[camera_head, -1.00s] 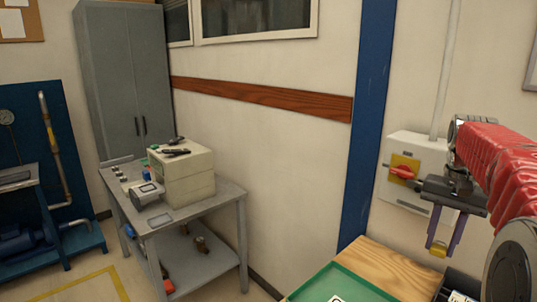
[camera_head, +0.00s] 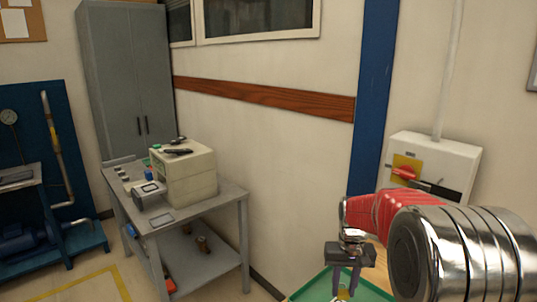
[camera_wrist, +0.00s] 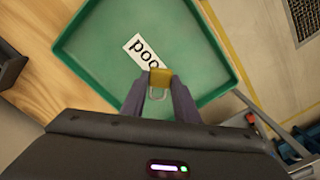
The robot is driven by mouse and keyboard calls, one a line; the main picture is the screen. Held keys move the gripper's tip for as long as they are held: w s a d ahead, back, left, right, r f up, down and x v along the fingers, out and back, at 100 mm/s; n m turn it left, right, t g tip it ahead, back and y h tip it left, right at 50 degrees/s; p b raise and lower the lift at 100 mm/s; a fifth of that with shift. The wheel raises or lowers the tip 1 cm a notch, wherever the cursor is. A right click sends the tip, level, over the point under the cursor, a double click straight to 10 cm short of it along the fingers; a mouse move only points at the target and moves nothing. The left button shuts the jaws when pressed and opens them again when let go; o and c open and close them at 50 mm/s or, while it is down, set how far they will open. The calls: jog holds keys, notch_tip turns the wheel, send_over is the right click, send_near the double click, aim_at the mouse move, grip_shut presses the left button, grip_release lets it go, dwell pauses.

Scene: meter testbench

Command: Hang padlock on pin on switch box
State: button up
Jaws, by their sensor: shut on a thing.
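My gripper (camera_head: 345,287) points down over the green tray and is shut on a small brass-yellow padlock (camera_wrist: 160,76). In the wrist view the padlock is between the two purple-grey fingertips, its body toward the tray and its silver shackle toward my palm. In the head view only a bit of its yellow (camera_head: 343,295) shows between the fingers. The pale switch box (camera_head: 450,160) is on the wall at the right, behind and above my gripper. It has a red rotary switch (camera_head: 404,172) on a yellow plate. I cannot make out the pin; my arm hides the box's lower part.
The green tray (camera_wrist: 85,45) lies on a wooden bench (camera_wrist: 40,60) and holds a white label with black letters (camera_wrist: 145,48). A dark bin (camera_wrist: 8,65) is at the wrist view's left edge. A grey table (camera_head: 200,207) with equipment stands farther left.

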jog(key=shift+n, duration=0.6)
jog(key=a, duration=0.2)
jog(key=a+f, duration=0.1)
jog(key=a, duration=0.1)
jog(key=a+f, duration=0.1)
jog(key=a, duration=0.1)
jog(key=shift+s+f, duration=0.25)
jog(key=shift+s, duration=0.05)
jog(key=shift+d, duration=0.1)
jog(key=w+d+r+m+t+h, duration=0.1)
jog(key=d+r+m+t+h, duration=0.1)
jog(key=d+r+t, duration=0.7)
jog(key=d+r+m+t+h, duration=0.2)
jog(key=d+r, duration=0.6)
jog(key=d, duration=0.5)
jog(key=s+d+r+m+t+h, duration=0.1)
jog(key=s+d+r+t+h, duration=0.1)
jog(key=s+d+r, duration=0.2)
jog(key=s+d+r+m+t+h, duration=0.1)
jog(key=s+d+r+t+h, duration=0.1)
jog(key=s+r, duration=0.4)
notch_tip(320, 180, up, 3)
jog(key=shift+d+r+h, duration=0.1)
jog(key=shift+d+h, duration=0.7)
jog(key=shift+d, duration=0.2)
jog(key=shift+s, duration=0.1)
